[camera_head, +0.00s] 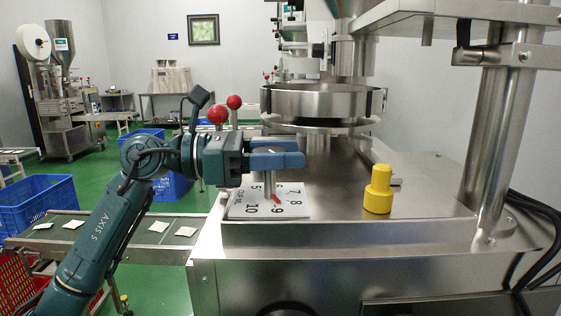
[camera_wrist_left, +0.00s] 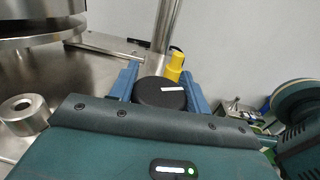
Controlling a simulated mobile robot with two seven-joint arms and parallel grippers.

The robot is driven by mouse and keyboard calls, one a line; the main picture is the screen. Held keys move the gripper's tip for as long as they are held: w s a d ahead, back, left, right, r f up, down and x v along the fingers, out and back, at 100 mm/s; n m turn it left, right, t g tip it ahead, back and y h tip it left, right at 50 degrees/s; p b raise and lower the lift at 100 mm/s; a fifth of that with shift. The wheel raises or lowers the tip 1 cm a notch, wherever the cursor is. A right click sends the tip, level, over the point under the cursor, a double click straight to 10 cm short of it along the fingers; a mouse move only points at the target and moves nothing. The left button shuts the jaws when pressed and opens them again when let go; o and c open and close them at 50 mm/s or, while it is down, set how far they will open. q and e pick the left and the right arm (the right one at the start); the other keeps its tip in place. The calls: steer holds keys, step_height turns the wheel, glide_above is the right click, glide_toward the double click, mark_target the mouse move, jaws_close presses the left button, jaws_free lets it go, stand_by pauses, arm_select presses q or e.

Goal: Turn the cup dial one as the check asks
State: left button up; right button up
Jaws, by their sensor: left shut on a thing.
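The cup dial is a white plate (camera_head: 240,209) with black numbers, on the steel machine top. A red pointer (camera_head: 277,198) on it points towards the 9. A metal shaft (camera_head: 269,186) rises from the plate to a knob. In the left wrist view the knob (camera_wrist_left: 160,93) is a black disc with a white line. My left gripper (camera_head: 278,153) is above the plate, shut on the knob, with a blue finger on each side of it (camera_wrist_left: 163,85). The gripper hides most of the knob in the head view. My right gripper is not in view.
A yellow knob-shaped part (camera_head: 378,190) stands on the machine top, right of the dial. A round steel bowl (camera_head: 320,101) is behind the gripper. Two red ball handles (camera_head: 234,102) stand close behind my wrist. A thick steel post (camera_head: 490,150) rises at the right.

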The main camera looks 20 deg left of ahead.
arm_select(q)
steer(key=shift+m+g+h, duration=0.4)
steer(key=shift+m+g, duration=0.4)
steer(key=shift+g, duration=0.4)
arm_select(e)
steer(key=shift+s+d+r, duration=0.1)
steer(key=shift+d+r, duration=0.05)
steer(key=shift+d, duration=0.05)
arm_select(q)
steer(key=shift+s+g, duration=0.1)
steer(key=shift+g, duration=0.2)
steer(key=o, duration=1)
steer(key=shift+c, duration=0.2)
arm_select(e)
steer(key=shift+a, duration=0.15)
arm_select(q)
steer(key=s+a+b, duration=0.1)
steer(key=s+a, duration=0.1)
steer(key=a, duration=1.1)
steer(key=shift+s+b, duration=0.3)
steer(key=shift+b, duration=0.05)
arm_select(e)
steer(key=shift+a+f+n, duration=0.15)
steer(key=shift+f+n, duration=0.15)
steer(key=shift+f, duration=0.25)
